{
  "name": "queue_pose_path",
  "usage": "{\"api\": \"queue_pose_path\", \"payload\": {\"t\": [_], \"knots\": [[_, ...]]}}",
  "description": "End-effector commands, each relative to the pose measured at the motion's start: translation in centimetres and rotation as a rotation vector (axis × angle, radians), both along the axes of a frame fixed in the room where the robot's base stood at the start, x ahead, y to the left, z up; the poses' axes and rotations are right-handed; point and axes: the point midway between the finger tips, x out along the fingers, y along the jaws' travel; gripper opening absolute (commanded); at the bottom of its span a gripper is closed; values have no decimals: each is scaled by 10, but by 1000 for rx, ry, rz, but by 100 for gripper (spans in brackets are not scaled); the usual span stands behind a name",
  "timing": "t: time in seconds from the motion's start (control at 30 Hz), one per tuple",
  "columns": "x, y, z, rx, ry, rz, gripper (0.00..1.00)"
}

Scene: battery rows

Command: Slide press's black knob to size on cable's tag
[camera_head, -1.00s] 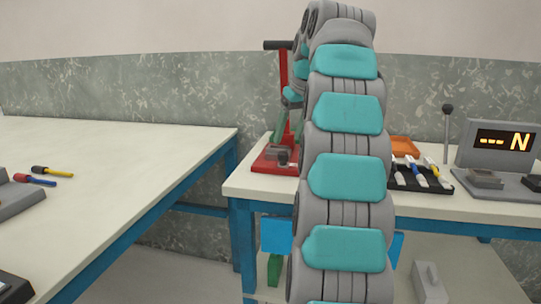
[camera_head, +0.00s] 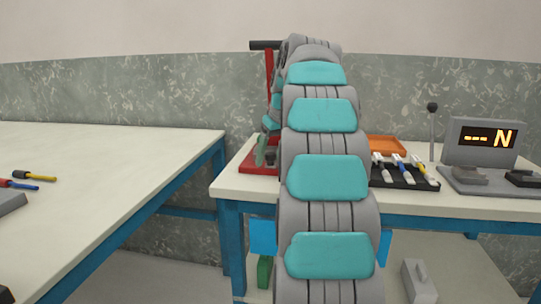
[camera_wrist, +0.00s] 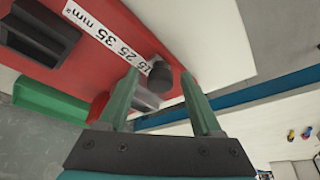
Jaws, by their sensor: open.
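The red press (camera_head: 269,75) stands on the right-hand table, partly hidden by my arm. In the wrist view its red body (camera_wrist: 200,45) carries a white scale strip (camera_wrist: 108,37) reading 25, 35 and mm², with another number partly hidden near the knob. The round black knob (camera_wrist: 163,80) sits at that end of the strip, beyond the 25. My gripper (camera_wrist: 159,73) is open, its green fingers on either side of the knob. I cannot tell whether they touch it. No cable tag is readable.
A black tray (camera_head: 408,185) holds several light-coloured pieces, right of my arm. Behind it is an orange tray (camera_head: 386,146). A grey device with a display (camera_head: 487,139) reading "--- N" stands further right.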

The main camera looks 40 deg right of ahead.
Motion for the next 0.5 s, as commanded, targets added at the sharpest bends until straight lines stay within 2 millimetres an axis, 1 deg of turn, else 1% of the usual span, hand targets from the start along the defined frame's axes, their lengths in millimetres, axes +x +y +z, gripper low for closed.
{"api": "queue_pose_path", "payload": {"t": [0.1, 0.5], "knots": [[0, 0, 0, 0, 0, 0, 65], [0, 0, 0, 0, 0, 0, 20]]}}
